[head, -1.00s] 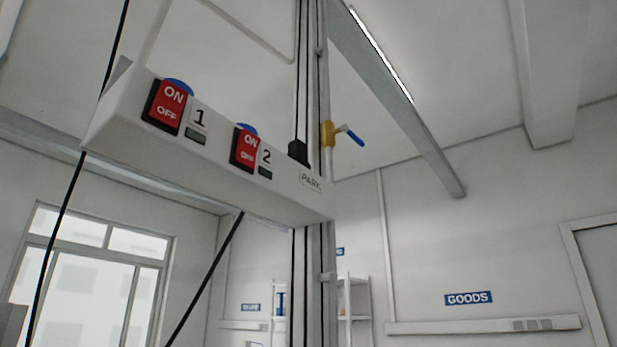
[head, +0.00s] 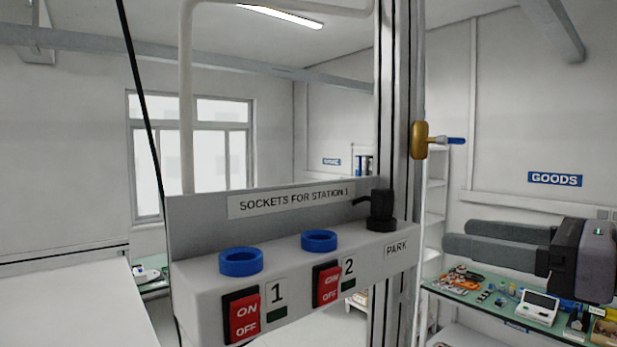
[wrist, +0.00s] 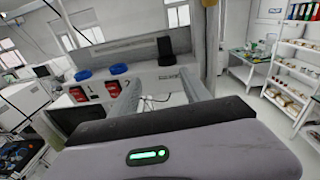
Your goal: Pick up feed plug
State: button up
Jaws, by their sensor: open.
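The black feed plug (head: 381,206) stands upright at the PARK place on the right end of a white socket box (head: 330,270). A short black lead sticks out of its left side. In the wrist view the plug (wrist: 166,51) shows beyond the fingers, near the middle. My gripper (head: 458,237) is at the right in the head view, its fingers pointing left toward the plug. It is open and empty, with a gap between fingertips and plug. In the wrist view both fingers (wrist: 161,78) reach toward the box with nothing between them.
Blue sockets 1 (head: 240,262) and 2 (head: 319,241) are left of the plug, with red switches (head: 241,315) below. A cluttered green bench (head: 500,312) lies right.

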notch_tip(320, 180, up, 3)
jog(key=d+m, duration=0.1)
jog(key=d, duration=0.2)
jog(key=t+p, duration=0.1)
jog(key=p, duration=0.2)
send_near(389, 200)
jog(key=x, duration=0.5)
jog(key=shift+d+r, duration=0.15)
jog(key=shift+d, duration=0.1)
jog(key=shift+w+a, duration=0.1)
jog(key=shift+w, duration=0.5)
jog(key=x, duration=0.2)
jog(key=p+x, duration=0.1)
jog(key=a+p+x, duration=0.1)
jog(key=x, duration=0.1)
jog(key=shift+a, duration=0.15)
jog(key=shift+d, duration=0.2)
jog(key=shift+a, duration=0.1)
grip_shut()
